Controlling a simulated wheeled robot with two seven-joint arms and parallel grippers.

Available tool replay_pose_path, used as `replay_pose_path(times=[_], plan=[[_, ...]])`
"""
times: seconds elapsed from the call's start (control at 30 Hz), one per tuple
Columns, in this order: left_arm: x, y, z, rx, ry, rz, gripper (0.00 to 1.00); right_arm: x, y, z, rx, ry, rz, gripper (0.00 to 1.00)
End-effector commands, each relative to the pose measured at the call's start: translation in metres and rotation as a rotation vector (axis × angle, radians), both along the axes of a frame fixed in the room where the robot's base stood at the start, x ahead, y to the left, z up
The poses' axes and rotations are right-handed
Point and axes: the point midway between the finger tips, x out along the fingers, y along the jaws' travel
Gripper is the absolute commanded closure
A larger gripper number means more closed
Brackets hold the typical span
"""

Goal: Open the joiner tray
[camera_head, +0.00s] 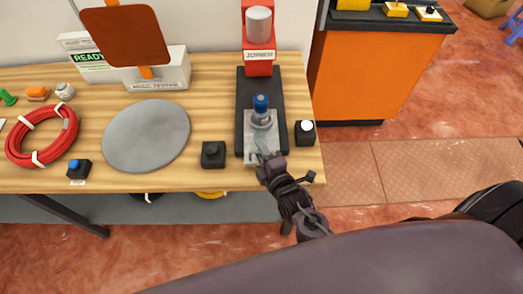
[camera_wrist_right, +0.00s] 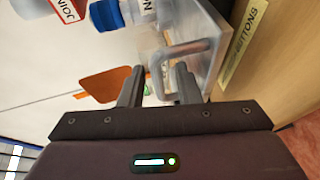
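The joiner (camera_head: 258,60) is a red machine with a grey cylinder head and a black base (camera_head: 243,90) on the wooden table. Its grey tray (camera_head: 248,142) lies on the base towards the table's front edge. A blue-capped part (camera_head: 260,104) stands upright on the tray; its blue top also shows in the right wrist view (camera_wrist_right: 106,15). My right gripper (camera_head: 266,156) is at the tray's front end. In the right wrist view, my right gripper (camera_wrist_right: 160,68) has its fingers apart, with the tray's grey handle (camera_wrist_right: 187,48) at and partly between them. My left gripper is not in view.
A black button box (camera_head: 213,154) stands left of the joiner, and one with a white button (camera_head: 305,132) stands right. A grey round plate (camera_head: 147,135), a red cable coil (camera_head: 42,135) and a white tester box (camera_head: 158,72) are further left. An orange cabinet (camera_head: 368,75) stands right.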

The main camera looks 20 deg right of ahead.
Motion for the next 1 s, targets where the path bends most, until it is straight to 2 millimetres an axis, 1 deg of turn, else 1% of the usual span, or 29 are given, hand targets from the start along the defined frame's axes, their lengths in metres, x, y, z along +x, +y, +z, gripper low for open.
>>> replay_pose_path(times=[0.17,0.27,0.37,0.6,0.7,0.83,1.0], plan=[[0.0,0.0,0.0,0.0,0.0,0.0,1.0,0.0,0.0,0.0,0.0,-0.001,0.001,0.7],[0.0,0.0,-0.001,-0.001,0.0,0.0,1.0,-0.005,0.0,0.0,0.0,0.0,0.001,0.7],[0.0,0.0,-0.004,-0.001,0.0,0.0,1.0,-0.017,-0.002,0.001,-0.001,0.001,0.002,0.7],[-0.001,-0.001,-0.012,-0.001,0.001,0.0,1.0,-0.057,-0.006,0.008,0.0,0.003,0.002,0.7],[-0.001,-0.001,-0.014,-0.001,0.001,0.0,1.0,-0.068,-0.008,0.01,-0.001,0.002,0.001,0.7],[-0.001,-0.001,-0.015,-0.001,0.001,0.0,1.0,-0.076,-0.009,0.013,0.0,0.0,0.0,0.7],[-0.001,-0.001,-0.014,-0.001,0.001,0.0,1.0,-0.076,-0.009,0.014,0.0,-0.001,0.0,0.7]])
